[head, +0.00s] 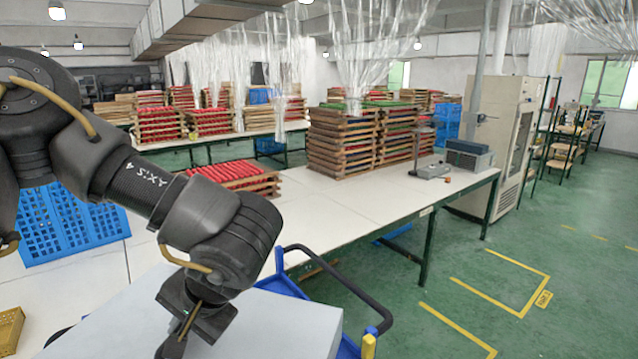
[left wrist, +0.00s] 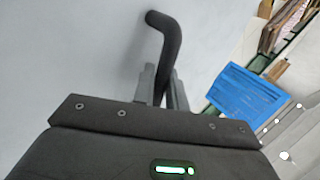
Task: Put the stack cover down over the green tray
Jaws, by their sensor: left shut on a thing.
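My left gripper (head: 190,322) is low in the head view, above a large pale grey surface (head: 290,325) that appears to be the stack cover. In the left wrist view the left gripper (left wrist: 160,88) is shut on a black bent handle (left wrist: 166,35), which stands out against the pale surface of the cover (left wrist: 75,60). What lies beneath the cover is hidden. I cannot single out the green tray; green-topped trays (head: 385,104) show on the stacks at the back. My right gripper is in neither view.
A blue cart with a black rail (head: 345,288) stands beside the cover. A long white table (head: 340,210) runs behind, bearing a red-filled tray stack (head: 235,178) and tall wooden stacks (head: 340,150). A blue crate (head: 70,225) sits left. Green floor (head: 480,260) is clear at right.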

